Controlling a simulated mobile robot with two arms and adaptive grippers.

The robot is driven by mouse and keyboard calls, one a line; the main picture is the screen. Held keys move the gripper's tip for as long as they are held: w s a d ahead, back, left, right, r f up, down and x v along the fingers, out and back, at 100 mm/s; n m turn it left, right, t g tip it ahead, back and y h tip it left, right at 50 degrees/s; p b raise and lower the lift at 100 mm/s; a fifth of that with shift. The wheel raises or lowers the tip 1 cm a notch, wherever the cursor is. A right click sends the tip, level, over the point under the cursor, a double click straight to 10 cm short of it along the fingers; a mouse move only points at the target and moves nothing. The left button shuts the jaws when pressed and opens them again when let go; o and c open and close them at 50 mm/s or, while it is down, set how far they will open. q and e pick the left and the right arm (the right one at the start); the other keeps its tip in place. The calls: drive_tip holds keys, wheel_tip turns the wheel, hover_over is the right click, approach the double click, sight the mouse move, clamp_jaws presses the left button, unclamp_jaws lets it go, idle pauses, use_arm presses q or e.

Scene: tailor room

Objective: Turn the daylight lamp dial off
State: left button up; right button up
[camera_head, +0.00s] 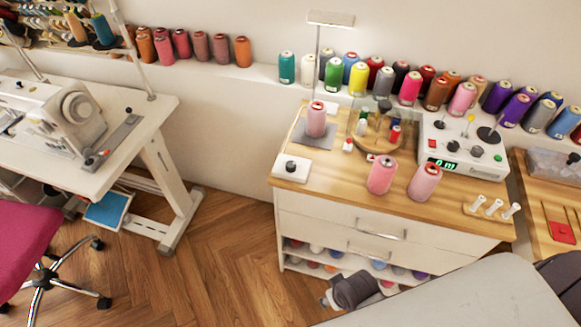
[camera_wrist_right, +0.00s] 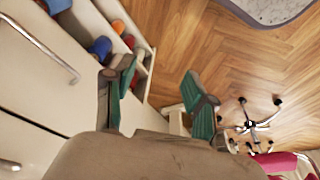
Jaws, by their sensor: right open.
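A small white box with a dark round dial (camera_head: 290,166) sits on the front left corner of the wooden-topped cabinet. A thin-poled lamp with a flat white head (camera_head: 331,18) rises just behind it. I cannot read the dial's setting. My right gripper (camera_head: 345,292) is low in front of the cabinet's shelves, well below the dial and apart from it. In the right wrist view its two green-padded fingers (camera_wrist_right: 160,98) are spread, with only floor and cabinet side between them. My left gripper is not in view.
Pink thread cones (camera_head: 382,176) stand near the dial on the cabinet top (camera_head: 340,200). A white winder box (camera_head: 462,140) with a green display is at the right. A sewing table (camera_head: 150,120) and pink chair (camera_head: 25,240) are left. The floor between is clear.

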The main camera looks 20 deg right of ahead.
drive_tip(key=w+a+r+m+y+b, duration=0.1)
drive_tip(key=w+a+r+m, duration=0.1)
drive_tip(key=w+a+r, duration=0.5)
drive_tip(key=w+a+r+m+y+b, duration=0.1)
drive_tip(key=w+a+r+b, duration=0.15)
drive_tip(key=w+r, duration=0.75)
drive_tip(key=m+g+h, duration=0.2)
drive_tip(key=m+g, duration=0.1)
drive_tip(key=m, duration=0.7)
approach(291, 164)
wheel_tip(291, 164, down, 9)
drive_tip(key=shift+s+a+r+p, duration=0.1)
drive_tip(key=shift+s+p, duration=0.05)
drive_tip(key=shift+p, duration=0.5)
